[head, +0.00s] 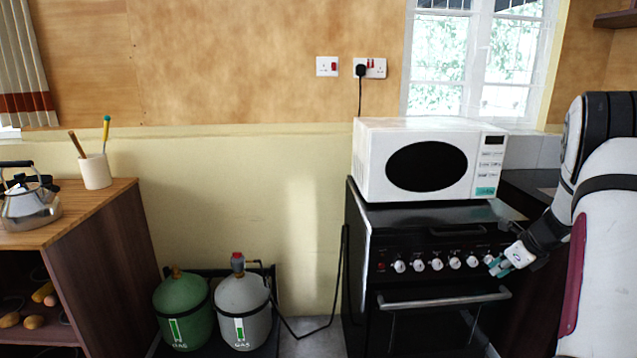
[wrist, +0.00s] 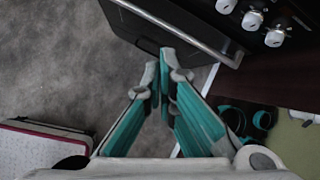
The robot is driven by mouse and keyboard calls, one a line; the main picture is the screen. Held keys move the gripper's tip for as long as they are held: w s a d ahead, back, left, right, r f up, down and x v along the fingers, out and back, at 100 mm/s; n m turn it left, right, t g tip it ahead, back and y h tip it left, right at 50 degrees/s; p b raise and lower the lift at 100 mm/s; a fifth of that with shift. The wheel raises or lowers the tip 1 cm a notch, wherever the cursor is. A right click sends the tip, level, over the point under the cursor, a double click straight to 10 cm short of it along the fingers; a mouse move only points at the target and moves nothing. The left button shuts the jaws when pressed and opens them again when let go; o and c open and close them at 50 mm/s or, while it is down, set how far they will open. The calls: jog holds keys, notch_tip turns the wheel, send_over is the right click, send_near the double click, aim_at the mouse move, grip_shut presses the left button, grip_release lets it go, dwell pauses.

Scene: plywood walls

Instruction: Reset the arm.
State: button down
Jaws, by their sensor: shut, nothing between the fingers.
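My gripper (head: 500,266) is at the right of the head view, in front of the stove's control panel, with my arm reaching in from the right edge. In the wrist view my gripper (wrist: 165,62) points down past the stove front, its teal fingers meeting at the tips with nothing between them. The tips appear close to the oven handle (wrist: 190,35) in that view; I cannot tell whether they touch it.
The black stove (head: 440,240) has several white knobs and a handle, and a white microwave (head: 430,160) on top. Green and grey gas bottles (head: 183,312) stand left of it. A wooden counter (head: 70,215) holds a kettle (head: 30,205). Grey floor (wrist: 50,60) lies clear before the stove.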

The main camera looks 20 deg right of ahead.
jog(key=s+a+r+n+g+y+p, duration=0.1)
jog(key=s+a+r+n+p, duration=0.1)
jog(key=a+r+n, duration=0.85)
jog(key=s+a+r+n+y+p, duration=0.1)
jog(key=s+a+r+n, duration=0.3)
jog(key=a+r, duration=1.1)
jog(key=s+a+n+p, duration=0.2)
jog(key=s+a+n, duration=0.7)
jog(key=s, duration=0.3)
jog(key=s+a+n+g+h+p, duration=0.1)
jog(key=s+a+n+p, duration=0.1)
jog(key=s+a+n, duration=0.7)
jog(key=s+a, duration=0.1)
jog(key=s, duration=0.2)
jog(key=shift+s+a+r+h, duration=0.15)
jog(key=shift+a+r+h, duration=0.15)
jog(key=shift+a, duration=0.05)
jog(key=shift+n, duration=0.25)
